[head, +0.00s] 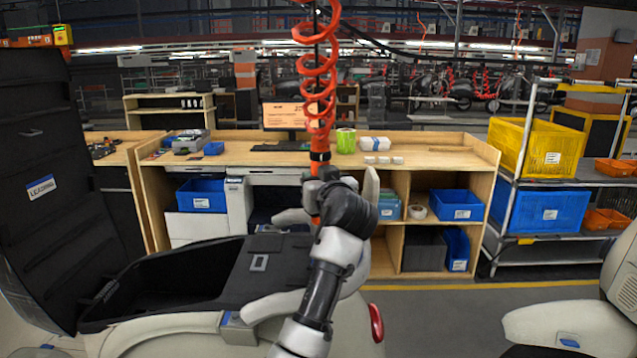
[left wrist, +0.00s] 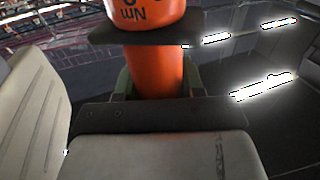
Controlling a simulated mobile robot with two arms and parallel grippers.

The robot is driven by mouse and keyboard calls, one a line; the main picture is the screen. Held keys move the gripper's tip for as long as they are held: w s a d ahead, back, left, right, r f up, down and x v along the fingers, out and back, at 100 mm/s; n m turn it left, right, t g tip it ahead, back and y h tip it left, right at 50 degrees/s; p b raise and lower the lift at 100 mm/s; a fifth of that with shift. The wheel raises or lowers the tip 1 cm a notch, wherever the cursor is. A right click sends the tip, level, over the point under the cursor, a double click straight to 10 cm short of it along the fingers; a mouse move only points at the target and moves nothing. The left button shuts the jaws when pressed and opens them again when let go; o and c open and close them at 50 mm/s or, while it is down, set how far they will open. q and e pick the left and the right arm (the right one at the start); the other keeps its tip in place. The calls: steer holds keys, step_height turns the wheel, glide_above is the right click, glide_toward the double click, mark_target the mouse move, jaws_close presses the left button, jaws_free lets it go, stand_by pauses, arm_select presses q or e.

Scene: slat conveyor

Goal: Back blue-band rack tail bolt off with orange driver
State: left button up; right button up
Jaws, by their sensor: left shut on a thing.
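The orange driver (head: 320,157) hangs upright from a coiled orange hose (head: 316,60) in the middle of the head view. My left gripper (head: 314,205) is shut around it, above the scooter's tail. In the left wrist view the orange driver body (left wrist: 157,72) stands between dark jaw pads, with part of a black "Nm" marking at its top. Below is a cream scooter (head: 160,340) with its black seat box open. A pale rack-like rail (head: 268,304) is at its tail, partly behind my arm. My right gripper is out of view.
The raised black lid (head: 60,170) stands at the left. Another cream scooter (head: 572,325) is at the lower right, with clear floor between. Behind is a wooden workbench (head: 450,158) with blue bins (head: 456,204), and a rack with a yellow crate (head: 540,148).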

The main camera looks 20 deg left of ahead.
mark_target(317, 153)
arm_select(q)
steer(key=shift+r, duration=0.45)
steer(key=shift+r+p, duration=1.85)
steer(key=shift+r, duration=0.8)
steer(key=shift+a+f, duration=0.1)
steer(key=shift+f, duration=0.05)
